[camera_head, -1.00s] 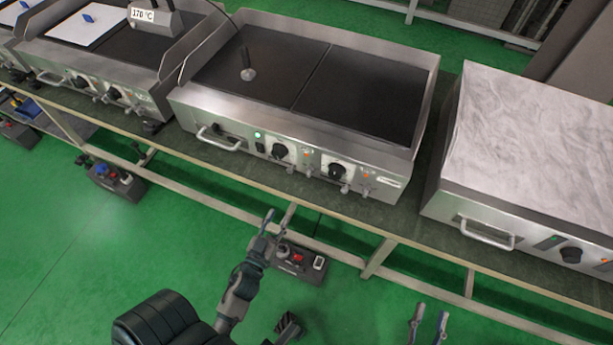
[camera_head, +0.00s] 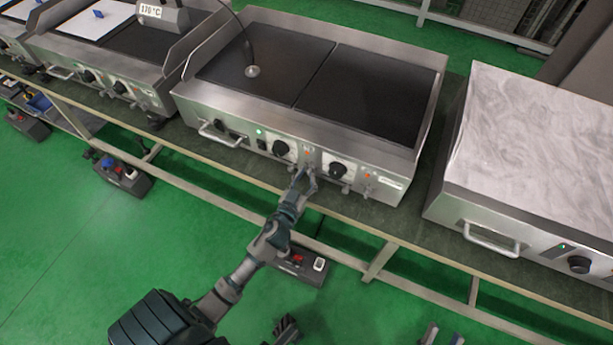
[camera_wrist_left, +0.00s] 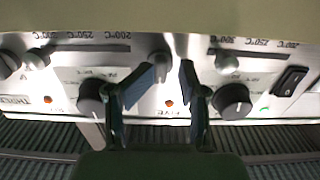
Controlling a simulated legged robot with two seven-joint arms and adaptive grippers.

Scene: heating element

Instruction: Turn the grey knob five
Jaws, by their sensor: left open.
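The heating unit (camera_head: 350,150) is a steel griddle with dark plates and a front panel. Its panel carries black dials and small grey knobs. In the left wrist view, which is upside down, a grey knob (camera_wrist_left: 160,62) stands above a label that seems to read FIVE (camera_wrist_left: 159,112). My left gripper (camera_head: 306,182) is in front of the panel between the two black dials. It also shows in the left wrist view (camera_wrist_left: 172,72), open, with a finger on either side of that knob; contact cannot be told. My right gripper (camera_head: 443,336) is at the bottom edge, fingers apart.
Black dials (camera_wrist_left: 232,101) and (camera_wrist_left: 90,97) flank the gripper. Other grey knobs (camera_wrist_left: 227,61) and (camera_wrist_left: 37,59) sit nearby. A handle (camera_head: 220,135) sticks out at the panel's left. A control box (camera_head: 300,265) hangs below the bench. Another unit (camera_head: 540,160) stands right.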

